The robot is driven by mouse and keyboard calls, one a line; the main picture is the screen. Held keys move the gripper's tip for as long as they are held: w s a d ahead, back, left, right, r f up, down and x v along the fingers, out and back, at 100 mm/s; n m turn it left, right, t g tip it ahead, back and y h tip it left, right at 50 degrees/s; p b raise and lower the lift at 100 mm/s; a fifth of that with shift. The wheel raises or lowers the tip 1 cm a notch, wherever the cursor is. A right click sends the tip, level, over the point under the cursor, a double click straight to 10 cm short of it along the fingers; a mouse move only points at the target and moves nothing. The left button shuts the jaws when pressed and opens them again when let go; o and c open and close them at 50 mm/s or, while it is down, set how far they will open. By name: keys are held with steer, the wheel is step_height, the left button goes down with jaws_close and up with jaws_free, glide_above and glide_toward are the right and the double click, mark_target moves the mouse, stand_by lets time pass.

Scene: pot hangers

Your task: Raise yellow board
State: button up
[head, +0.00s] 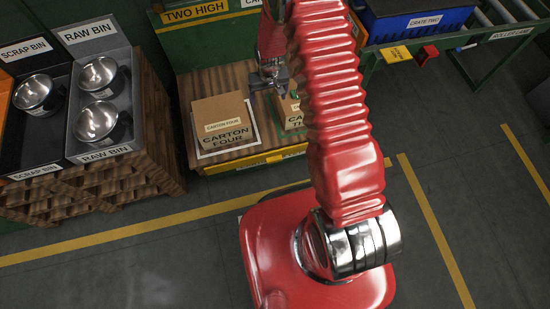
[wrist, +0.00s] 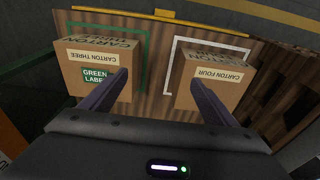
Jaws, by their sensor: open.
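A yellow board (head: 195,11) reading "TWO HIGH" stands upright at the back of the wooden platform, at the top of the head view. A yellow strip (head: 240,163) also runs along the platform's front edge. A yellow tab (wrist: 165,14) shows at that edge in the wrist view. My gripper (head: 268,84) is over the platform, between the two cartons and in front of the "TWO HIGH" board. Its two fingers are apart with nothing between them in the wrist view (wrist: 160,76). My red arm hides part of the scene to the right.
Carton four (head: 222,117) sits inside a white outline; carton three (head: 292,112) sits by a green outline, partly hidden. Raw bin (head: 97,40) and scrap bin (head: 28,55) hold metal pots at left. Blue crate two (head: 415,18) and a roller lane (head: 505,15) are at right.

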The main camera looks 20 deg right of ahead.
steer(key=s+f, duration=0.3)
steer(key=f, duration=1.2)
steer(key=g, duration=0.1)
glide_above(274, 159)
step_height(274, 159, down, 11)
steer(key=shift+s+d+r, duration=0.1)
steer(key=shift+r, duration=0.1)
steer(key=shift+f, duration=0.1)
steer(key=shift+f, duration=6.8)
steer(key=shift+c, duration=0.5)
